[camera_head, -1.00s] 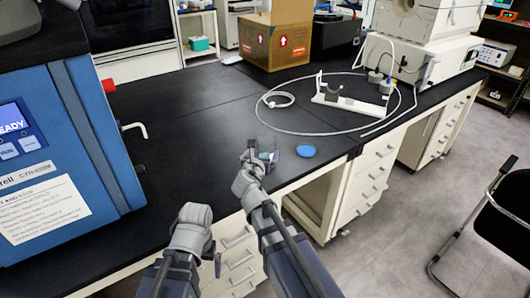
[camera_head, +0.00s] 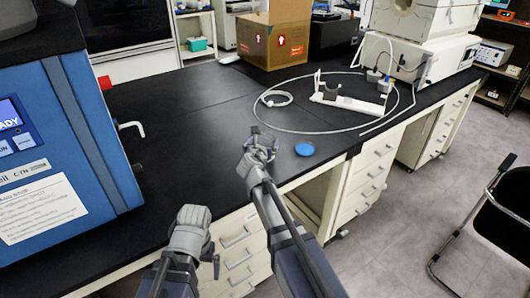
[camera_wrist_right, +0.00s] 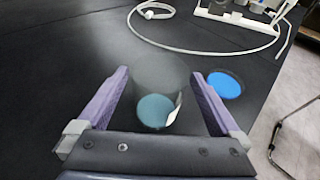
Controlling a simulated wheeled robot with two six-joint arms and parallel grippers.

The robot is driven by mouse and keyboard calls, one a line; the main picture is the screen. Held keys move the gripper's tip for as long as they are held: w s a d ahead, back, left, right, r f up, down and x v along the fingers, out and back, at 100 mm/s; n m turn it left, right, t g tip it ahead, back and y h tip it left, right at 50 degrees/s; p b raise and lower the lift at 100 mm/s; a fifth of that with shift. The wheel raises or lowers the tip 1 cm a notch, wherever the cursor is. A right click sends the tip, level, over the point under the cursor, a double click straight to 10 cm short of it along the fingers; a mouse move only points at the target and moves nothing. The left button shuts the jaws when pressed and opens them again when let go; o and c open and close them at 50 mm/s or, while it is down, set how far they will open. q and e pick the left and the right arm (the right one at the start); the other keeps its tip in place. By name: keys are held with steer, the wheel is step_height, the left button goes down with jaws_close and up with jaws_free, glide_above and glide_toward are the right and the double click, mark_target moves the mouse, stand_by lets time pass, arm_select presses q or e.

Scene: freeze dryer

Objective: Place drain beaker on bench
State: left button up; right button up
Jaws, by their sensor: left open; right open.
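The drain beaker (camera_wrist_right: 160,75) is a clear cup with a teal bottom and a small white patch on its side. In the right wrist view it stands upright between the two purple fingers of my right gripper (camera_wrist_right: 160,100), with small gaps seeming to show beside it. In the head view my right gripper (camera_head: 262,142) is over the front part of the black bench (camera_head: 190,120), and the beaker is hard to make out there. My left gripper (camera_head: 190,228) is low at the bench's front edge, away from the beaker; its fingers are mostly hidden.
A blue disc (camera_head: 304,149) lies flat just right of the beaker. A white stand (camera_head: 345,101) and a looped tube (camera_head: 275,98) lie farther back. A blue machine (camera_head: 75,150) stands at the left. The bench between is clear.

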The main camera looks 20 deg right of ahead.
steer(key=shift+x, duration=1.05)
steer(key=shift+c, duration=0.6)
steer(key=shift+a, duration=0.1)
steer(key=c, duration=1.2)
steer(key=shift+c, duration=0.2)
steer(key=shift+r, duration=0.1)
step_height(320, 180, up, 10)
steer(key=p, duration=1)
